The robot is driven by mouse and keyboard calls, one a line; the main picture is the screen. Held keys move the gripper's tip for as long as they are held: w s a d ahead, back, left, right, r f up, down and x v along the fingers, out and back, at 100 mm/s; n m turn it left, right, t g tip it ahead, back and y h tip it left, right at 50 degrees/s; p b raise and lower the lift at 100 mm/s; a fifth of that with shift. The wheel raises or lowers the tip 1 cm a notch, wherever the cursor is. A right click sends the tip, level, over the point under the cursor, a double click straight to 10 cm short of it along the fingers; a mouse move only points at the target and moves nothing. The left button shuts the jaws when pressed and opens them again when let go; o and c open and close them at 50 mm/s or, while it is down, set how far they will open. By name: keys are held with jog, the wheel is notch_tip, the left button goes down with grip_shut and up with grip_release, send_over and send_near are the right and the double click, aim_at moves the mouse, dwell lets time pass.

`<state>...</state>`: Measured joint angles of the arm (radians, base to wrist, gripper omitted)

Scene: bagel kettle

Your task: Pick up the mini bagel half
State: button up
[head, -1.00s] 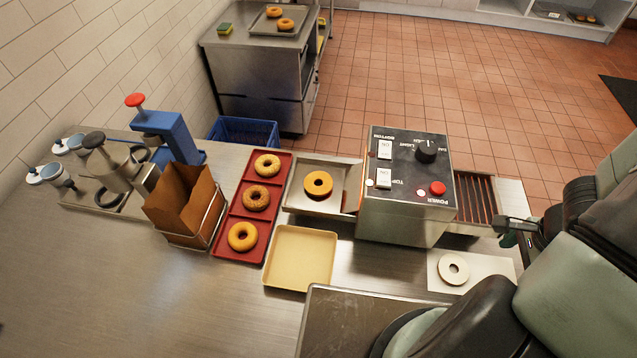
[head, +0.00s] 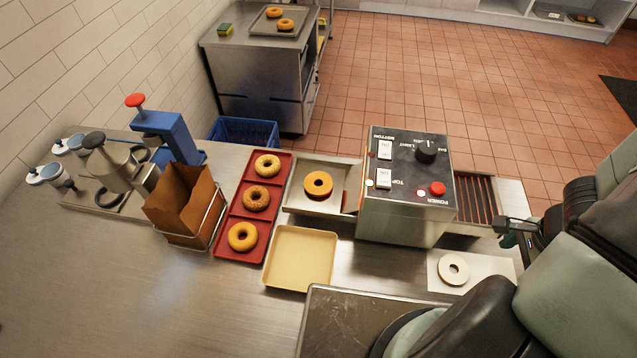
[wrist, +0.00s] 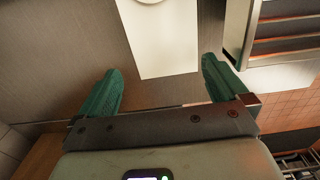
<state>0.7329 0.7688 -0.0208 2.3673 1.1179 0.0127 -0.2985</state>
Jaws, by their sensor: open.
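A pale, cream-coloured mini bagel half (head: 453,269) lies flat on a white board (head: 490,266) to the right of the yellow tray, in front of the toaster. My gripper (head: 508,232) is above and to the right of it, beside the toaster's right end. In the wrist view my gripper (wrist: 161,68) has its two green fingers spread wide with nothing between them. The white board (wrist: 165,50) shows beyond the fingers, with only the edge of the bagel half at the top of the picture.
The toaster (head: 405,190) stands left of my gripper, its orange-glowing rack (head: 475,199) at its right. An orange bagel (head: 318,184) lies on its left tray. A red tray (head: 229,240) holds three bagels, and a yellow tray (head: 300,257) is empty. A metal tray (head: 345,320) lies in front.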

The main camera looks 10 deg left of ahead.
jog(key=shift+w+d+r, duration=0.1)
jog(key=shift+d, duration=0.25)
jog(key=w+d+r+n+t+h, duration=0.1)
jog(key=w+r+n+t+h, duration=0.1)
jog(key=w+r+n, duration=0.4)
jog(key=w+d+r+n+t+h, duration=0.1)
jog(key=w+n+h, duration=0.15)
jog(key=w, duration=0.65)
jog(key=w+a+r+n+t+y, duration=0.1)
jog(key=w+a+r+n+t, duration=0.1)
jog(key=w+a+r+n, duration=0.5)
jog(key=w+a+n+t+y, duration=0.2)
jog(key=w+a+n, duration=0.2)
jog(key=a, duration=0.7)
jog(key=w+a+r+n+t+y, duration=0.1)
jog(key=w+a+r+n+t, duration=0.1)
jog(key=w+a+r+n, duration=0.5)
jog(key=n+g, duration=0.9)
send_over(318, 178)
jog(key=s+d, duration=0.1)
jog(key=s, duration=0.1)
notch_tip(318, 178, down, 11)
jog(key=shift+n+y, duration=0.25)
jog(key=shift+n, duration=0.1)
notch_tip(318, 178, down, 4)
jog(key=shift+f, duration=0.1)
jog(key=f, duration=0.6)
jog(key=shift+w+a+f, duration=0.2)
jog(key=shift+w+a, duration=0.1)
jog(key=shift+a, duration=0.05)
